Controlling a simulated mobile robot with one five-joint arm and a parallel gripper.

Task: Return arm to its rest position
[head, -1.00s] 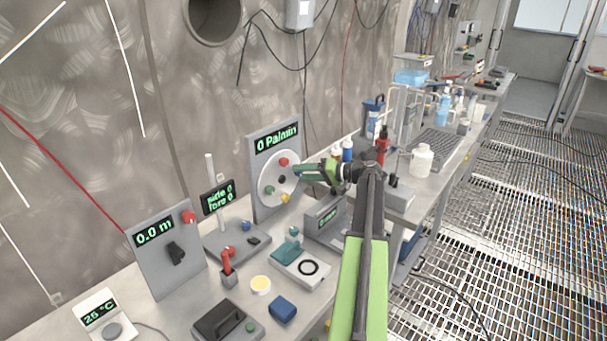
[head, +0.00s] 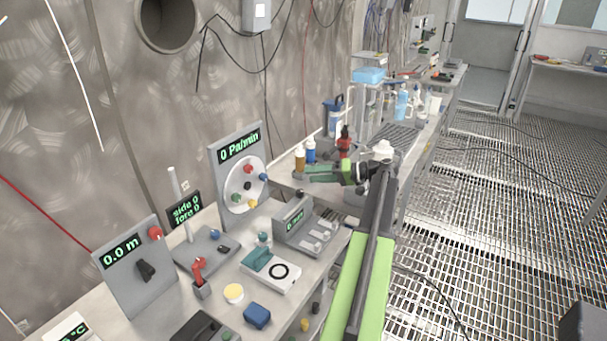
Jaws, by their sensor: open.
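My gripper (head: 309,174) is at the end of my green and black arm, which reaches forward over the bench in the head view. Its green fingers point left, in front of the small brown and blue bottles. It is open, and I see nothing between its fingers. The gripper stands apart from the dial panel (head: 239,172) reading "0 Pa/min", which is to its left. The arm hides part of the bench and what lies behind it.
The near bench (head: 335,240) holds a "0.0 m" panel (head: 133,268), a red-handled lever (head: 200,277), a blue block (head: 257,315) and a grey display box (head: 297,228). The grated floor (head: 490,220) at right is open.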

